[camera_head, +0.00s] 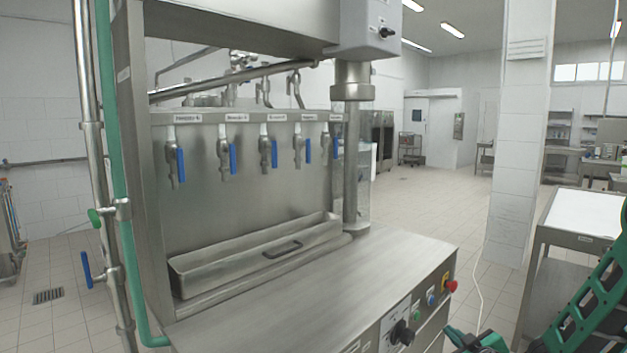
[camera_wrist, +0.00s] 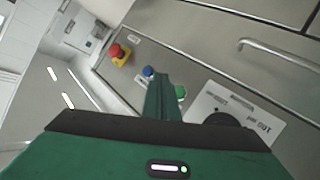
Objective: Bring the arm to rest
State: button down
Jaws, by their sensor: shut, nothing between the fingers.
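My gripper (camera_head: 462,338) shows at the bottom edge of the head view, green, just in front of the machine's control panel (camera_head: 418,312). My green arm reaches in from the lower right. In the wrist view the fingers of my gripper (camera_wrist: 164,92) are closed together and hold nothing. They point toward the panel, close to the blue button (camera_wrist: 149,71) and the green button (camera_wrist: 181,92). I cannot tell the exact gap to the panel. The black knob (camera_wrist: 228,120) is partly hidden behind my gripper body.
The steel filler machine (camera_head: 265,190) has several blue-handled taps above a drip tray (camera_head: 258,255). Its worktop (camera_head: 330,285) is bare. A red emergency button (camera_head: 451,286) sits at the panel's right end. A side table (camera_head: 588,215) stands at right. Tiled floor is open behind.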

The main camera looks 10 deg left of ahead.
jog(key=s+d+r+m+g+h, duration=0.1)
jog(key=s+d+r+m+g, duration=0.15)
jog(key=s+d, duration=0.4)
jog(key=s+d+r+m+g+h, duration=0.1)
jog(key=s+d+r+m+g, duration=0.2)
jog(key=s, duration=0.7)
jog(key=s+d+r+m+g+h, duration=0.1)
jog(key=s+d+r+g+h, duration=0.1)
jog(key=s+d+g, duration=0.45)
jog(key=s+r+m+g, duration=0.1)
jog(key=s+r+m, duration=0.2)
jog(key=s, duration=0.9)
jog(key=s+r+m+g+y, duration=0.1)
jog(key=s+m, duration=0.3)
jog(key=s, duration=0.8)
jog(key=shift+s+a+r+m, duration=0.15)
jog(key=shift+r+m, duration=0.2)
jog(key=shift+r, duration=0.55)
jog(key=shift+w+f, duration=0.25)
jog(key=shift+w, duration=0.4)
